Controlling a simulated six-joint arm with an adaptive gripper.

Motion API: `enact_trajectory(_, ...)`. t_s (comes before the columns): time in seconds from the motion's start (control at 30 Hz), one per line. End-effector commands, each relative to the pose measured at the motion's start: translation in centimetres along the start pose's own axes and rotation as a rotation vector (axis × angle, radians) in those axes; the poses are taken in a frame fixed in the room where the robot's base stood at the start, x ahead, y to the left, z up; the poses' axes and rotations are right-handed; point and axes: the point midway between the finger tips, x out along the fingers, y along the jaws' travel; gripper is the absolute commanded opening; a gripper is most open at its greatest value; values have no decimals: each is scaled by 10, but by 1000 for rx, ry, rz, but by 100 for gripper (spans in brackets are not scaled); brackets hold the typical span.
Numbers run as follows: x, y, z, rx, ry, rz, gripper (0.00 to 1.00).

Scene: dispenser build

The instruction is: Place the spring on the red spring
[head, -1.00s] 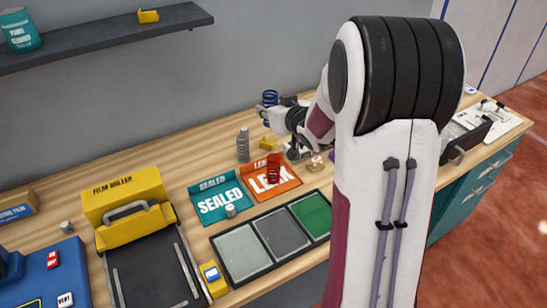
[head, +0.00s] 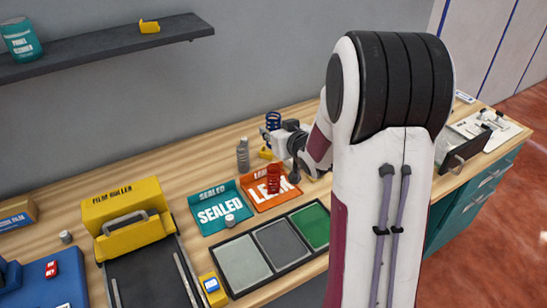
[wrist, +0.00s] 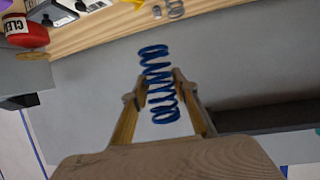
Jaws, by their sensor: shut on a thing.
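My gripper (wrist: 156,88) is shut on a blue spring (wrist: 158,104), with a finger on each side of its coils in the wrist view. In the head view the blue spring (head: 272,121) shows upright at the end of my gripper (head: 271,133), above the back of the table. The red spring (head: 274,179) stands upright on the orange LEAK tray (head: 290,197), nearer the front. The blue spring is apart from the red spring. My arm covers part of the table to the right.
A grey bottle (head: 243,155) stands behind the trays. A yellow piece (head: 265,153) lies beneath my gripper. The teal SEALED tray (head: 205,226) holds a small metal part (head: 230,220). A three-panel mat (head: 240,262) lies in front. A yellow film roller (head: 125,220) stands left.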

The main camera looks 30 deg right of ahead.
Motion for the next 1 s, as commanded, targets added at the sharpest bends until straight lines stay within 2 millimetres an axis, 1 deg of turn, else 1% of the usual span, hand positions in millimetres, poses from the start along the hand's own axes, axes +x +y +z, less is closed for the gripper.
enact_trajectory(0.03,2,0,6,1,-3,0,5)
enact_trajectory(0.2,11,0,26,1,-3,-1,5)
enact_trajectory(0.3,14,0,36,2,-2,1,5)
enact_trajectory(0.4,17,0,41,0,-1,0,5)
enact_trajectory(0.87,19,0,44,0,1,0,5)
enact_trajectory(1.0,21,0,51,1,-1,0,5)
